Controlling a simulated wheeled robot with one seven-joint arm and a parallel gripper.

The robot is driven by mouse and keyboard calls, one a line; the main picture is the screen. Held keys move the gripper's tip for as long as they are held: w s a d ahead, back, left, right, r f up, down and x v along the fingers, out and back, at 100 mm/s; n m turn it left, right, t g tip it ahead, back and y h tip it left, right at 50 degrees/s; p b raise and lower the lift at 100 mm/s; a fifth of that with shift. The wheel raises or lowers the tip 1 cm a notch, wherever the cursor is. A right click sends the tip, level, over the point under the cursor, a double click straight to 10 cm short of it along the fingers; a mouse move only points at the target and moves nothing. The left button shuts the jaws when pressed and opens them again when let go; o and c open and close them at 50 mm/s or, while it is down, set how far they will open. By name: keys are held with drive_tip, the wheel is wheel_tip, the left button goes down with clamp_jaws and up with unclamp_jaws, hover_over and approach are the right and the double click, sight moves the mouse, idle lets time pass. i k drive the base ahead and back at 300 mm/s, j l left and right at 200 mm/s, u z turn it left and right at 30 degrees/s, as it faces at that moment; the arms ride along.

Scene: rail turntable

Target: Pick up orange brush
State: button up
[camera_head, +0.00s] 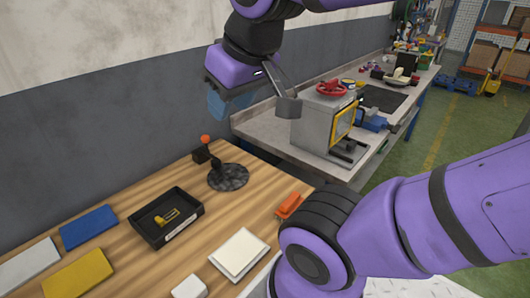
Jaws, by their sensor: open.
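A small orange object (289,205), which looks like the orange brush, lies near the right edge of the wooden table (215,225). My black forearm joint partly overlaps the table close to it. My gripper (232,103) hangs in the air at the upper middle, pointing down. It is open, well above the table, behind and to the left of the orange object and apart from it. Nothing shows held in it. The exact gap between its fingers is hard to see.
On the table are a black tray (190,227) holding a yellow item, a lever with an orange knob (206,139) on a dark round base, white pads (240,254), and blue (89,227) and yellow pads (78,273). A grey machine (311,125) stands on the bench behind.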

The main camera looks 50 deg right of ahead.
sight(293, 201)
drive_tip(key=k+z, duration=0.1)
drive_tip(key=z, duration=0.25)
drive_tip(key=k+z, duration=0.1)
drive_tip(key=z, duration=0.25)
drive_tip(key=k+z, duration=0.1)
drive_tip(key=z, duration=0.2)
